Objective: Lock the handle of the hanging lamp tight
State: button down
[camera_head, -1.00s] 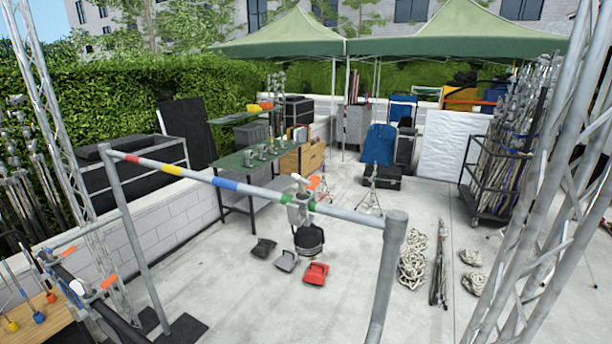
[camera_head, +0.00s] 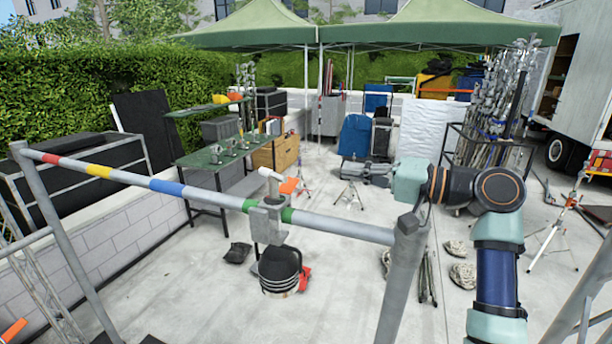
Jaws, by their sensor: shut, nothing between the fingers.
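The black hanging lamp (camera_head: 279,268) hangs below the horizontal pipe, held by a grey clamp (camera_head: 268,222) at the green band. A pale handle (camera_head: 270,174) sticks up above the clamp, with an orange piece (camera_head: 289,186) beside it in the picture; I cannot tell whether the orange piece belongs to it. My gripper (camera_head: 345,170) points left, to the right of the handle and apart from it. It is shut and empty; its fingertips are small and hard to make out.
The grey pipe (camera_head: 340,226) with coloured bands runs across the front to an upright post (camera_head: 402,270) at right, below my arm. A green table (camera_head: 215,152) stands behind at left. A black bag (camera_head: 237,252) and a red bag (camera_head: 305,278) lie on the floor.

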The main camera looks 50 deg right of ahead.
aim_at(274, 186)
jog(key=w+a+p, duration=0.1)
jog(key=w+a, duration=0.1)
jog(key=w, duration=0.1)
jog(key=w+a+f+p, duration=0.1)
jog(key=w, duration=0.2)
jog(key=w+a+p, duration=0.1)
jog(key=w+a, duration=0.1)
jog(key=w, duration=0.1)
jog(key=shift+w+a+f, duration=0.25)
jog(key=shift+a, duration=0.1)
jog(key=shift+a+f+p, duration=0.2)
jog(key=shift+a+p, duration=0.1)
jog(key=shift+a, duration=0.1)
